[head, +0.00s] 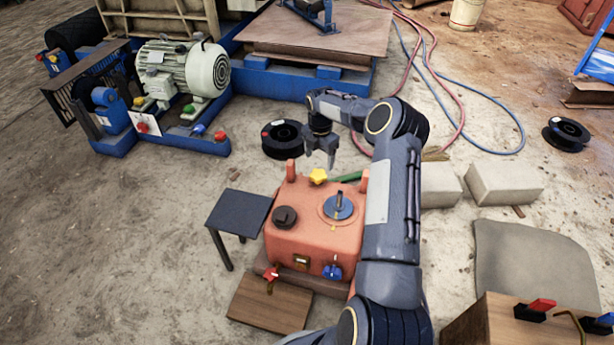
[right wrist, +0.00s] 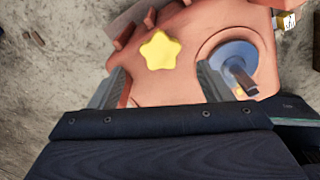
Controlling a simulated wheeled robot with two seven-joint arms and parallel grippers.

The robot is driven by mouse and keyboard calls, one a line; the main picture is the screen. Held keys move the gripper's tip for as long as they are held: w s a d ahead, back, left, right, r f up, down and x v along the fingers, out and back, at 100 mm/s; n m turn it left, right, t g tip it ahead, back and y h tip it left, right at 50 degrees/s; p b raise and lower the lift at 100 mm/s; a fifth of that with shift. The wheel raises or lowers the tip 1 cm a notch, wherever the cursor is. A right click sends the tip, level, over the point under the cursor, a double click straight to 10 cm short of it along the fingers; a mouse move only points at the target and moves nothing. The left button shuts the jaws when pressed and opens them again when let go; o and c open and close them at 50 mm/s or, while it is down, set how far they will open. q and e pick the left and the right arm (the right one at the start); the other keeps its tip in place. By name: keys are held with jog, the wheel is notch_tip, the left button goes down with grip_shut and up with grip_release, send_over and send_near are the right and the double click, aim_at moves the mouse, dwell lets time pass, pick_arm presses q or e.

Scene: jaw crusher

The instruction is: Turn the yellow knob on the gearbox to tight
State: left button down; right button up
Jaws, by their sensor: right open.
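The orange-red gearbox (head: 298,236) stands low on the ground in the middle of the head view. Its yellow star-shaped knob (head: 318,176) is on the far part of its top, between two upright orange posts. My right gripper (head: 321,160) is above and just behind the knob, fingers pointing down, open and empty. In the right wrist view the yellow knob (right wrist: 160,50) lies ahead of the two spread fingers and appears untouched. I cannot read any tight mark. My left gripper is not in view.
The gearbox top also bears a blue-handled dial (head: 339,206) and a black cap (head: 285,217). A dark small table (head: 240,212) stands left of it. A black reel (head: 284,138) lies behind, and concrete blocks (head: 504,183) lie to the right.

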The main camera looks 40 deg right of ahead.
aim_at(319, 175)
notch_tip(319, 175, down, 7)
jog(key=b, duration=0.2)
jog(key=shift+b, duration=0.3)
jog(key=c, duration=1)
